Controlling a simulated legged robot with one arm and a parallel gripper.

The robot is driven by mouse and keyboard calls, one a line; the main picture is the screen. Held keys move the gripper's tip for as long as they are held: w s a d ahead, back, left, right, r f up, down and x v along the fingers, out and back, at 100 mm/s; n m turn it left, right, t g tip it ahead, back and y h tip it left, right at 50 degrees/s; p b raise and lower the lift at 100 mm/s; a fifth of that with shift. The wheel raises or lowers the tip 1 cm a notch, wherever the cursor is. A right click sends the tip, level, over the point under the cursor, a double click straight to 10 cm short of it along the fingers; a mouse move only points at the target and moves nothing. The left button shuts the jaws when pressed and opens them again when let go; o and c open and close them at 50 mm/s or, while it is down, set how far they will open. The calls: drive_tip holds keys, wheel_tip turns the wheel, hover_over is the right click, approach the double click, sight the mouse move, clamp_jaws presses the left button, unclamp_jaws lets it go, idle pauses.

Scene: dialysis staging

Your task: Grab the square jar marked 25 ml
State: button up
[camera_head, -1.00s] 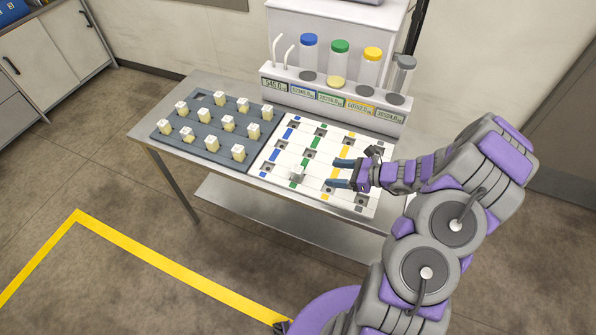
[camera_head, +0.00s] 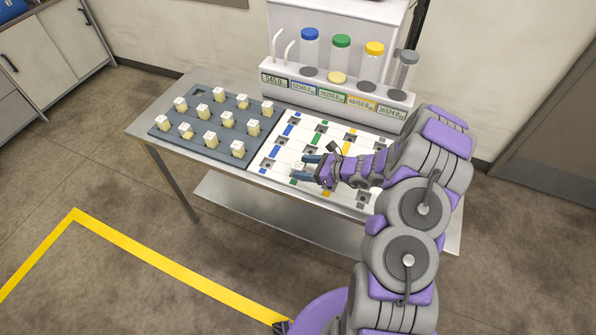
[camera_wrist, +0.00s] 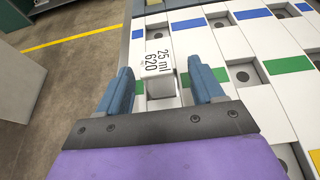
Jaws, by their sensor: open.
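The white square jar (camera_wrist: 157,63), marked "25 ml" and "620", stands on the white slotted board in the wrist view. My gripper (camera_wrist: 160,78) is open, with a blue-grey finger on each side of the jar's near part. A gap shows between the jar and the right finger; contact on the left is hard to tell. In the head view my gripper (camera_head: 306,167) is low over the front of the white board (camera_head: 262,172). The jar is hard to make out there against the white board and fingers.
A grey tray (camera_head: 160,127) with several small pale jars lies left of the board. Behind stands a rack (camera_head: 293,97) with number displays and tubes capped blue, green, yellow and grey. The metal table's (camera_head: 143,126) front edge is close to my gripper.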

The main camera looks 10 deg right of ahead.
sight(293, 168)
drive_tip(key=b+x, duration=0.1)
drive_tip(key=x, duration=0.3)
drive_tip(key=shift+s+f, duration=0.15)
drive_tip(key=shift+f, duration=0.05)
drive_tip(key=shift+w+a, duration=0.2)
drive_tip(key=shift+a, duration=0.1)
drive_tip(key=c, duration=1.1)
